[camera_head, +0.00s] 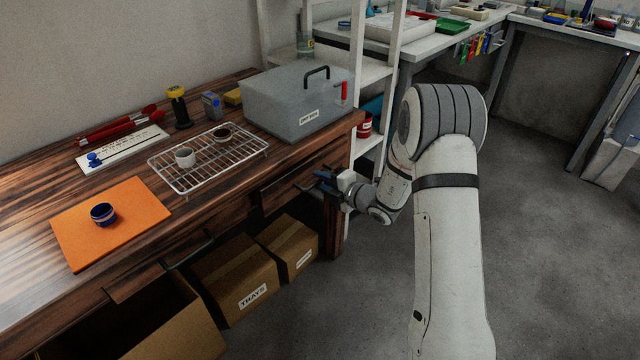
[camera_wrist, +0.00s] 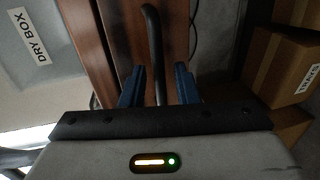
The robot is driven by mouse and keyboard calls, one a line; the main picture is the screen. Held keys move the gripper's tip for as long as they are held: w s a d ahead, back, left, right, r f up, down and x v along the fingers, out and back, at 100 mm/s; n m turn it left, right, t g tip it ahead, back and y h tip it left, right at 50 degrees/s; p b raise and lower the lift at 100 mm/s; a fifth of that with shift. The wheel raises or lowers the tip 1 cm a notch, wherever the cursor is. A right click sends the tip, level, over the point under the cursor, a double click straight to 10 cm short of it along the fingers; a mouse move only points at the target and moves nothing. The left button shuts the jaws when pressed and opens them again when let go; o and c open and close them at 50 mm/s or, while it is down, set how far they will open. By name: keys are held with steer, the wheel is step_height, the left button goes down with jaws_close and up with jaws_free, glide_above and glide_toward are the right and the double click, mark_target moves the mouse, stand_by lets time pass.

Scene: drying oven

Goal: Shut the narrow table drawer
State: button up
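The narrow table drawer (camera_head: 282,190) is at the right end of the wooden table, below the top. Its front (camera_wrist: 175,30) shows in the wrist view with a dark bar handle (camera_wrist: 155,45). I cannot tell how far the drawer stands out. My gripper (camera_head: 322,184) is at the drawer's handle, in front of the table's right end. In the wrist view, its two blue fingers (camera_wrist: 160,82) are apart, one on each side of the handle, with a visible gap on both sides. My gripper hides part of the drawer front in the head view.
A grey dry box (camera_head: 290,105) stands on the tabletop above the drawer. A wire rack (camera_head: 185,188) with two small cups and an orange mat (camera_head: 70,235) lie further left. Cardboard boxes (camera_head: 235,270) stand under the table. The floor (camera_head: 560,250) at right is clear.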

steer(key=shift+w+a+f, duration=0.1)
steer(key=shift+w+a, duration=0.25)
steer(key=shift+a, duration=0.05)
steer(key=shift+c, duration=0.2)
jaws_close()
